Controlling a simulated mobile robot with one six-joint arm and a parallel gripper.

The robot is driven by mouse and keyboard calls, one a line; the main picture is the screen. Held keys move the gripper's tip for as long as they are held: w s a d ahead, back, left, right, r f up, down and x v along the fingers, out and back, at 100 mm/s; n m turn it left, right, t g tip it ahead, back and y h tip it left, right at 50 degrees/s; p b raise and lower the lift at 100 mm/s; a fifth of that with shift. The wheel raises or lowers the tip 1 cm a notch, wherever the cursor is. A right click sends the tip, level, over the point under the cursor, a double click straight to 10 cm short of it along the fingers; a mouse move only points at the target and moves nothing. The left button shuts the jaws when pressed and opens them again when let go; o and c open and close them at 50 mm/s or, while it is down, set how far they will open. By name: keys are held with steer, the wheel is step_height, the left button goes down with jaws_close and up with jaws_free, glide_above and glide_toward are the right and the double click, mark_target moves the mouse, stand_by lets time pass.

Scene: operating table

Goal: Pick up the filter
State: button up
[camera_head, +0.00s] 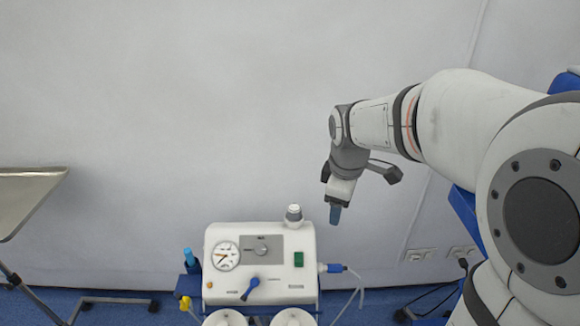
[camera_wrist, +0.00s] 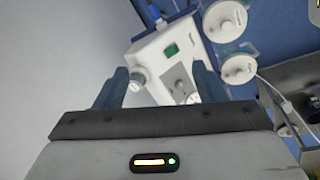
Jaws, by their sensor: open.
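The filter, seemingly the small white and grey round piece (camera_head: 293,216), stands on the top right of a white suction machine (camera_head: 225,284). My gripper (camera_head: 335,214) points down, to the right of the filter and apart from it in the head view. In the wrist view my gripper (camera_wrist: 160,85) has its two blue fingers spread, with nothing held between them. The filter (camera_wrist: 137,82) shows there beyond the fingers, close to the left one in the picture. The white machine (camera_wrist: 160,58) lies behind it.
The machine carries a gauge (camera_head: 225,256), a green switch (camera_head: 299,259) and a blue knob (camera_head: 250,288). A blue connector with clear tubing (camera_head: 345,269) sticks out on its right. Two white round lids stand in front. A metal tray (camera_head: 25,195) is at far left.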

steer(key=w+a+f+n, duration=0.2)
steer(key=w+f+n, duration=0.1)
steer(key=w+n, duration=0.2)
steer(key=w+a+f+n, duration=0.2)
steer(key=w+a+n, duration=0.15)
steer(key=w, duration=0.25)
steer(key=n, duration=0.7)
glide_above(294, 207)
steer(key=shift+g+h, duration=0.3)
steer(key=shift+g, duration=0.1)
steer(key=f, duration=0.5)
steer(key=shift+s+d+f, duration=0.1)
steer(key=shift+s+d, duration=0.2)
steer(key=shift+w+f+n, duration=0.15)
steer(key=shift+f+n, duration=0.1)
steer(key=shift+f, duration=0.05)
steer(key=f, duration=0.2)
steer(key=f+p, duration=0.1)
steer(key=f, duration=0.4)
steer(key=shift+a+f, duration=0.25)
steer(key=shift+a, duration=0.05)
steer(key=shift+c, duration=0.3)
steer(key=c, duration=1)
